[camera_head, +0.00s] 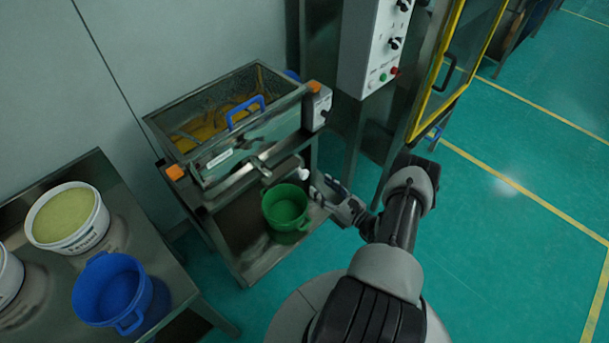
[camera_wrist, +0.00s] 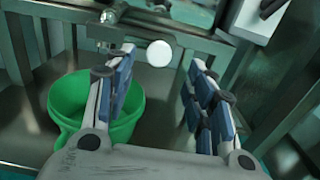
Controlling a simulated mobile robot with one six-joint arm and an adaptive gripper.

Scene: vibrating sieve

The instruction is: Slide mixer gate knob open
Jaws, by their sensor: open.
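The white round gate knob (camera_head: 304,174) sits low on the front of the steel mixer (camera_head: 245,142), above the green bucket (camera_head: 286,212). In the wrist view the knob (camera_wrist: 159,53) shows ahead, between the two fingertips in the picture. My gripper (camera_head: 322,190) is just right of and slightly below the knob in the head view. In the wrist view my gripper (camera_wrist: 160,66) is open, with blue pads on both fingers and nothing held. Whether the fingers reach around the knob cannot be told. The green bucket (camera_wrist: 70,110) is partly hidden behind the left finger.
The bucket stands on the mixer stand's lower shelf (camera_head: 255,260). A grey control box (camera_head: 372,45) and yellow-framed door (camera_head: 425,110) are to the right. A blue bucket (camera_head: 112,290) and white tub (camera_head: 68,217) stand on the left table. Green floor is clear at right.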

